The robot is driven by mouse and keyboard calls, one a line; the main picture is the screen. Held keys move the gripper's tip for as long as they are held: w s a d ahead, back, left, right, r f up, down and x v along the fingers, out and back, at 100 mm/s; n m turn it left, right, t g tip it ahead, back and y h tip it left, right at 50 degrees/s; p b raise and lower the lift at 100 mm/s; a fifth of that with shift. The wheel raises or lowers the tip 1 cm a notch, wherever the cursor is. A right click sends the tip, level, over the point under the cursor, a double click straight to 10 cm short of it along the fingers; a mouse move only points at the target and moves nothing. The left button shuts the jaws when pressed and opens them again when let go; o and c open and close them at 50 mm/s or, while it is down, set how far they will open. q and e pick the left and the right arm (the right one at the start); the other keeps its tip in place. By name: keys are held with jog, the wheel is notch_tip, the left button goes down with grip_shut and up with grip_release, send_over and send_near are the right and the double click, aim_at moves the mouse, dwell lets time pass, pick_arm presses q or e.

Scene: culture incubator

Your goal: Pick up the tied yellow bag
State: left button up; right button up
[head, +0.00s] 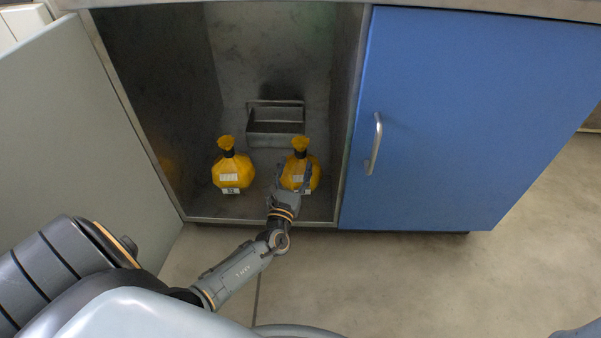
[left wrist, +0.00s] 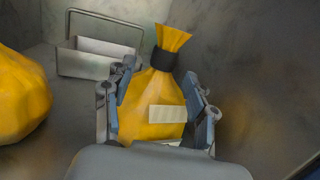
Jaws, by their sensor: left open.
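Two tied yellow bags stand on the floor of the open cabinet, each with a dark band at the neck and pale labels. The left bag (head: 231,168) stands apart from my gripper and shows partly at the left edge of the left wrist view (left wrist: 18,95). The right bag (head: 299,162) is at my left gripper (head: 292,178). In the left wrist view, the right bag (left wrist: 158,92) stands upright between the open fingers of my left gripper (left wrist: 160,105). I cannot tell whether the fingers touch it. Its lower part is hidden behind the gripper's palm. My right gripper is not in view.
A metal box with a raised handle (head: 275,131) stands behind the bags. The cabinet's grey door (head: 80,120) is open at left. The blue door (head: 450,130) at right is closed. The floor (head: 400,280) in front is clear.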

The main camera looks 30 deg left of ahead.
aim_at(299, 158)
pick_arm(q)
jog(key=b+x, duration=0.1)
jog(key=x, duration=0.4)
jog(key=shift+w+d, duration=0.15)
jog(key=shift+w, duration=0.05)
grip_shut()
